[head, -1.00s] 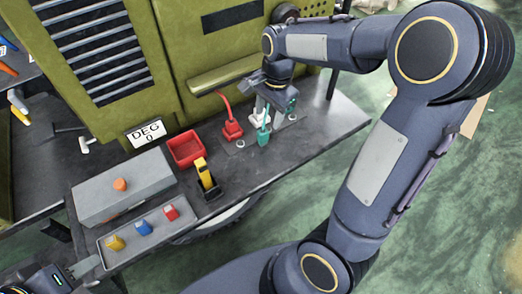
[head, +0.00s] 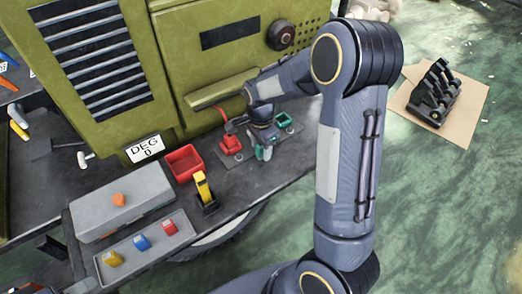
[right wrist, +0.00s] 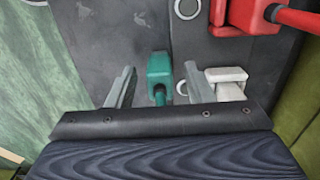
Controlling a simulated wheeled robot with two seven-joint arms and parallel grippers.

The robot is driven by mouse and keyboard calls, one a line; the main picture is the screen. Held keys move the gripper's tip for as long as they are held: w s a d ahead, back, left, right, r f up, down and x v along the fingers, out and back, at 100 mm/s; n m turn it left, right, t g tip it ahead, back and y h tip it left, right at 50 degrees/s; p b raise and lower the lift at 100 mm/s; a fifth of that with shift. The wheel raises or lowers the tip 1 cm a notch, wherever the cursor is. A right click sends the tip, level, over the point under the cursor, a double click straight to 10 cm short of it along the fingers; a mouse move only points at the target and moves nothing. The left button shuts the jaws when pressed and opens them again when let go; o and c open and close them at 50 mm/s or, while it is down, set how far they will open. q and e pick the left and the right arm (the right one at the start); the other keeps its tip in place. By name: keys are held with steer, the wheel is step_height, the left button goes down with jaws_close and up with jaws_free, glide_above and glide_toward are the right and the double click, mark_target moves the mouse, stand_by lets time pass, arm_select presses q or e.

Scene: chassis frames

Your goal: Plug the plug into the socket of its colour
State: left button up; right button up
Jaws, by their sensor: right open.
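A teal plug (head: 267,153) with a short teal lead stands on the dark bench. It also shows in the right wrist view (right wrist: 159,68), between my spread fingers. My right gripper (head: 262,150) is open and low over it; I cannot tell whether the fingers touch it. A teal socket (head: 283,120) sits to its right, close to the machine. A red block with a red cable (head: 231,144) stands to the left. A white block (right wrist: 228,82) lies beside the right finger in the wrist view.
A red bin (head: 184,150), a yellow-and-black part (head: 203,190) and a grey box with an orange knob (head: 119,200) stand leftward. A tray (head: 180,240) holds yellow, blue and red pieces. The green machine (head: 190,85) walls the back. Bare bench lies in front of the plugs.

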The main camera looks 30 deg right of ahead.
jaws_close()
stand_by(0.3)
